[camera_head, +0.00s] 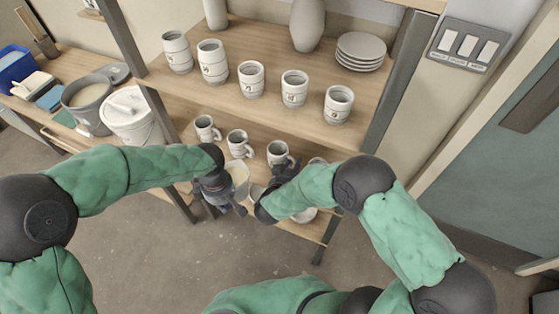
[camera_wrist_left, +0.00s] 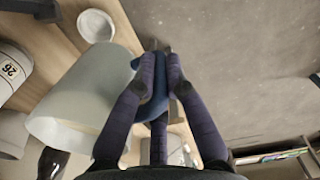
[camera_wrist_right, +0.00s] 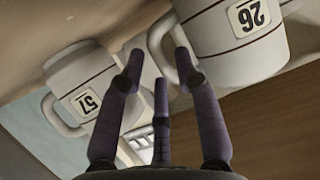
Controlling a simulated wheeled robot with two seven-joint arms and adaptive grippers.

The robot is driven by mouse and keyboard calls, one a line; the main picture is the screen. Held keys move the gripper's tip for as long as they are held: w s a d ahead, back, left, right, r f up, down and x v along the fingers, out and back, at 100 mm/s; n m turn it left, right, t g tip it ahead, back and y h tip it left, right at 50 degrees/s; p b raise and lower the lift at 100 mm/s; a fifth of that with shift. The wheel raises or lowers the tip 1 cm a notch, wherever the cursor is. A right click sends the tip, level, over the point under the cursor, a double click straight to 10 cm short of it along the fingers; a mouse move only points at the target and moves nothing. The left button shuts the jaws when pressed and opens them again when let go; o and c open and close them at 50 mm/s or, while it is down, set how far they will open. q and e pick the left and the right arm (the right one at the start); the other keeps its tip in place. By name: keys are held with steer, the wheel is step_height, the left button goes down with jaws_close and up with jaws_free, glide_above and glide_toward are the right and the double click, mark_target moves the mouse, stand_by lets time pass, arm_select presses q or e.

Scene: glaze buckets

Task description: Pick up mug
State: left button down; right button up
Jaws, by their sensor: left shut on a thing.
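In the right wrist view a white mug marked 26 (camera_wrist_right: 235,40) stands with its handle towards my right gripper (camera_wrist_right: 158,62). That gripper's fingers are apart near the handle; I cannot tell whether they touch it. Another white mug marked 57 (camera_wrist_right: 88,85) is to the left. In the head view several mugs, including one at the left (camera_head: 206,130) and a middle one (camera_head: 238,144), stand on the lower shelf. My left gripper (camera_wrist_left: 158,62) is shut on a blue part beside a large pale vessel (camera_wrist_left: 80,95); whether they are joined is unclear.
The upper shelf (camera_head: 215,108) holds several handleless cups, a vase (camera_head: 307,24) and stacked plates (camera_head: 360,50). A white bowl (camera_wrist_left: 96,25) lies near the pale vessel. Open floor lies in front.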

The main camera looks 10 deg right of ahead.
arm_select(q)
steer(key=shift+f, duration=0.35)
arm_select(e)
steer(key=shift+x, duration=1)
steer(key=shift+r, duration=0.1)
jaws_close()
arm_select(q)
steer(key=shift+r, duration=0.2)
arm_select(e)
steer(key=shift+r, duration=0.2)
